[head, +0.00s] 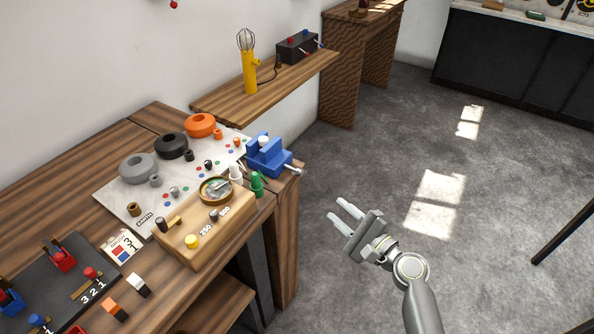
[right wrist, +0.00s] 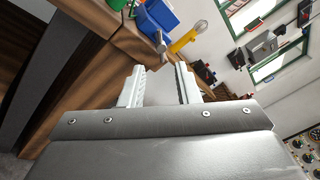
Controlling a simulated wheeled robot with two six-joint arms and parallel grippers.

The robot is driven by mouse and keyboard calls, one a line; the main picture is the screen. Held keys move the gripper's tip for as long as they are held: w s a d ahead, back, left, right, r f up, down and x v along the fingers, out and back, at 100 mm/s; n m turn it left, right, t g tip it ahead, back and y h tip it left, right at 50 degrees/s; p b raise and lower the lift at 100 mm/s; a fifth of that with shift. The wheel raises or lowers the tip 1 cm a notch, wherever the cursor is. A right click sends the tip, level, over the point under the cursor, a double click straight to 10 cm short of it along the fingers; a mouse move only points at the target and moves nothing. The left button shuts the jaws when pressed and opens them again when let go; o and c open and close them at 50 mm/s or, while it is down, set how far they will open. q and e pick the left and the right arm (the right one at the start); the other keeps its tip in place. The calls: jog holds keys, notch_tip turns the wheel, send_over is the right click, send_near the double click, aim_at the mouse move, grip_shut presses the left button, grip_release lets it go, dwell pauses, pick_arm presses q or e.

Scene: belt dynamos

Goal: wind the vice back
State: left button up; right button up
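The blue vice (head: 268,158) sits at the right end of the workbench in the head view. Its silver screw and handle (head: 295,171) stick out past the bench's right edge. A white cylinder shows at the vice's jaws; I cannot tell if it is clamped. The vice also shows in the right wrist view (right wrist: 158,18), at the top. My right gripper (head: 341,210) is open and empty over the floor, to the right of the bench and apart from the vice. Its two fingers (right wrist: 160,84) point toward the bench in the right wrist view. My left gripper is not in view.
A wooden board (head: 185,243) with a dial and a green bottle-shaped piece (head: 257,184) stand close to the vice. Grey, black and orange rings (head: 200,125) lie on a white mat. A shelf (head: 300,88) with a yellow lamp (head: 249,72) is behind.

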send_near(296, 174)
jog(key=x, duration=0.9)
jog(key=shift+w+f, duration=0.2)
jog(key=shift+w, duration=0.05)
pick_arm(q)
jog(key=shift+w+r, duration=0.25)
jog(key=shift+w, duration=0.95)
pick_arm(e)
jog(key=shift+w+a, duration=0.4)
jog(key=shift+w, duration=0.1)
grip_shut()
